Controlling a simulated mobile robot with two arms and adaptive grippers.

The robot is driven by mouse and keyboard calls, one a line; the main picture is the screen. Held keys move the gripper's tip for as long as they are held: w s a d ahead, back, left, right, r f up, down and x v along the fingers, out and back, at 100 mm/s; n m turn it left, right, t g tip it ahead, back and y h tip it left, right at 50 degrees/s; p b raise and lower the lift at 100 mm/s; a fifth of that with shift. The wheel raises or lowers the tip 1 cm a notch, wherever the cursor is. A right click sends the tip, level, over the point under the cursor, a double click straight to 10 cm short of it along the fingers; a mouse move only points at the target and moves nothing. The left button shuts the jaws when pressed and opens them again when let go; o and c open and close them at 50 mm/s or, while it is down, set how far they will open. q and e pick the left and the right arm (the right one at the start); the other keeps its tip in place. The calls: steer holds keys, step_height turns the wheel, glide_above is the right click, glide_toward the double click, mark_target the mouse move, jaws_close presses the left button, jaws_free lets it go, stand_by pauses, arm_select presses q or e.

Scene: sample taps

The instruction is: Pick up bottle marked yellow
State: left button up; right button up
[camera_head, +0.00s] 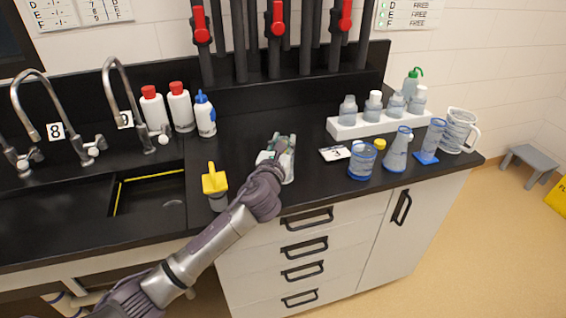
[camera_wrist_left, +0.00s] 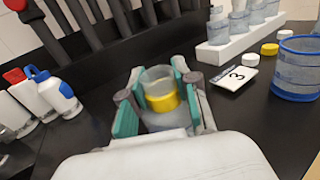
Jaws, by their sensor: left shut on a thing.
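In the left wrist view, a clear bottle with a yellow band (camera_wrist_left: 163,102) stands between the green pads of my left gripper (camera_wrist_left: 160,112), which is shut on it. The bottle looks uncapped and upright. In the head view my left gripper (camera_head: 277,152) is over the black counter, and its own hand mostly hides the bottle. I cannot tell whether the bottle touches the counter. My right gripper is not in view.
A yellow-topped item (camera_head: 215,180) stands left of my gripper, near the sink (camera_head: 150,205). A card (camera_head: 334,154), beaker (camera_head: 362,162), flask (camera_head: 398,150), cylinder (camera_head: 430,142) and jug (camera_head: 457,130) stand right. A white rack (camera_head: 372,125) holds several bottles behind.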

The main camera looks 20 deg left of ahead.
arm_select(q)
jaws_close()
